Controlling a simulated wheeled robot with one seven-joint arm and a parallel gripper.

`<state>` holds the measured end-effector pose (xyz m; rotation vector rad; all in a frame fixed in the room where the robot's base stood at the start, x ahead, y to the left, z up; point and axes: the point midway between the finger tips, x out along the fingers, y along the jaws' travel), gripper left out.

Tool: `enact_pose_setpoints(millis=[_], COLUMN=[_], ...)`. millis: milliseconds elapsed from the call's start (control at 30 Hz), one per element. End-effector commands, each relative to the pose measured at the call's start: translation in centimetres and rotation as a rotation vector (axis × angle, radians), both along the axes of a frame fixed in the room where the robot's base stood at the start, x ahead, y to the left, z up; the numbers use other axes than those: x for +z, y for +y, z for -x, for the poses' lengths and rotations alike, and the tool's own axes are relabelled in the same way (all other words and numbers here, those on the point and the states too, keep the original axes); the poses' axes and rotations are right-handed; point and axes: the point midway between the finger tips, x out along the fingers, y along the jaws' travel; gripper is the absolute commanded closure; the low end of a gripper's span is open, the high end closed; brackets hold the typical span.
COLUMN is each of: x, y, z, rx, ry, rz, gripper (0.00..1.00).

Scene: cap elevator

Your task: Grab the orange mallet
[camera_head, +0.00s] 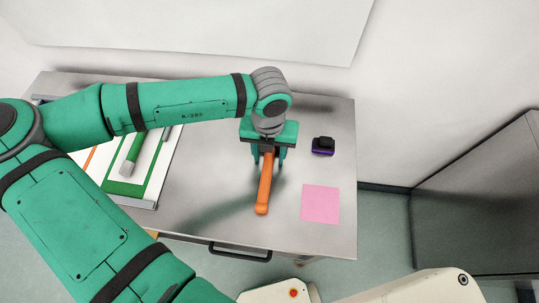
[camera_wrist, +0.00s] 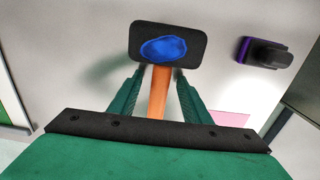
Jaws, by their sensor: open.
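The orange mallet (camera_head: 264,190) lies on the grey table, its handle pointing toward the table's front edge. In the wrist view its orange handle (camera_wrist: 158,95) runs up to a black head with a blue patch (camera_wrist: 163,47). My gripper (camera_head: 267,162) is over the far part of the handle, pointing down. In the wrist view my gripper's fingers (camera_wrist: 155,82) are open, one on each side of the handle near the head. A clear touch on the handle does not show. In the head view the mallet's head is hidden by my gripper.
A black and purple object (camera_head: 323,146) stands right of my gripper, and it also shows in the wrist view (camera_wrist: 263,52). A pink square (camera_head: 320,204) lies at the right front. A green and white board (camera_head: 152,185) with a grey-ended tool is at the left. Bare table (camera_head: 225,220) surrounds the handle.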

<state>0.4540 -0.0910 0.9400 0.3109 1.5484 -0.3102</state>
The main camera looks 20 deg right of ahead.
Motion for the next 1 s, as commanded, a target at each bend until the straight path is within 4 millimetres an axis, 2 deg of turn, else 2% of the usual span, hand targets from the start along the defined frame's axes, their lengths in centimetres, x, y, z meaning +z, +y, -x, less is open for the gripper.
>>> enact_pose_setpoints(millis=[233, 267, 433, 800, 1000], x=[-0.3, -0.3, -0.2, 0.0, 1.5], y=[0.0, 0.0, -0.1, 0.2, -0.3], z=[0.0, 0.0, 0.0, -0.1, 0.0], rx=[0.000, 0.000, -0.001, 0.006, -0.004], ry=[0.000, 0.000, 0.000, -0.002, -0.002], rz=[0.000, 0.000, 0.000, 0.001, 0.002], gripper=[0.56, 0.59, 0.99, 1.00, 1.00])
